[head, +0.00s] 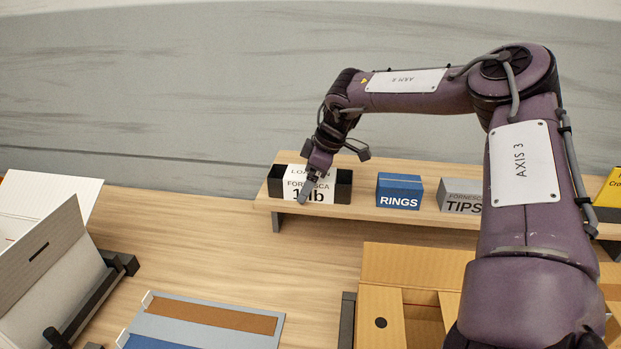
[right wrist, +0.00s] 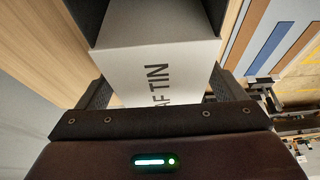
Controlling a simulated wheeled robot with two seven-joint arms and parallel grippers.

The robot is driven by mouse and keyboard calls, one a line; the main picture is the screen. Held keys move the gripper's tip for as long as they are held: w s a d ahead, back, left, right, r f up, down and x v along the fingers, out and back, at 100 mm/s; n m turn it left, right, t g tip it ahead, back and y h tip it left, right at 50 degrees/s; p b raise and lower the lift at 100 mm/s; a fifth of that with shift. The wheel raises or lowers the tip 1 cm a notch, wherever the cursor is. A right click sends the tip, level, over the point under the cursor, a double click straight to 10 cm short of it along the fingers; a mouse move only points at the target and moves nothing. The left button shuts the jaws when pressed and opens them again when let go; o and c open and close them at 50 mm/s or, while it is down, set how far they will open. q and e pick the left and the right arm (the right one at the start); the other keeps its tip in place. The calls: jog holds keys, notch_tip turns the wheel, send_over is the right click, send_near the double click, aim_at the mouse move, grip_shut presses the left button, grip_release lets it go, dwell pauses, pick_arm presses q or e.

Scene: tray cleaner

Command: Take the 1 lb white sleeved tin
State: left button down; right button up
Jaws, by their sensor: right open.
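My left gripper is not in view.
On the shelf (head: 260,202), a blue "RINGS" box (head: 399,190) and a grey "TIPS" box (head: 459,196) stand to the right. An open cardboard carton (head: 408,263) is at front right. A white open case (head: 45,250) and a striped tray (head: 210,298) are at left.

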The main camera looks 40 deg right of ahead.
jog(key=shift+w+f, duration=0.1)
jog(key=shift+f, duration=0.15)
jog(key=shift+a, duration=0.1)
jog(key=shift+r, duration=0.1)
jog(key=shift+c, duration=0.4)
jog(key=c, duration=1.2)
jog(key=shift+o, duration=0.2)
